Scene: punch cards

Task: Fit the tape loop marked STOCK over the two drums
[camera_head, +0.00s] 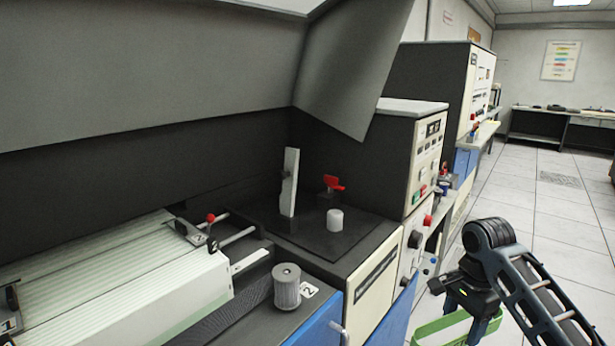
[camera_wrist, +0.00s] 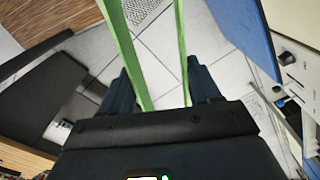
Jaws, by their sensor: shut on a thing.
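A green tape loop (camera_head: 438,331) hangs at my gripper (camera_head: 468,318), at the lower right in the head view. In the wrist view the green loop (camera_wrist: 122,40) runs as two strands between the fingers of my gripper (camera_wrist: 165,92), which is shut on it. No STOCK marking is readable on it. A grey ribbed drum (camera_head: 287,289) stands upright on the machine's front corner. A smaller white drum (camera_head: 335,220) stands on a dark plate farther back. Both drums look bare. My gripper and the loop are apart from them, to their right.
A red lever (camera_head: 333,184) and an upright pale bar (camera_head: 290,182) stand near the white drum. A card with a 2 (camera_head: 309,290) lies beside the grey drum. A dark grey hood (camera_head: 200,70) overhangs the machine. Open tiled floor (camera_head: 540,240) lies to the right.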

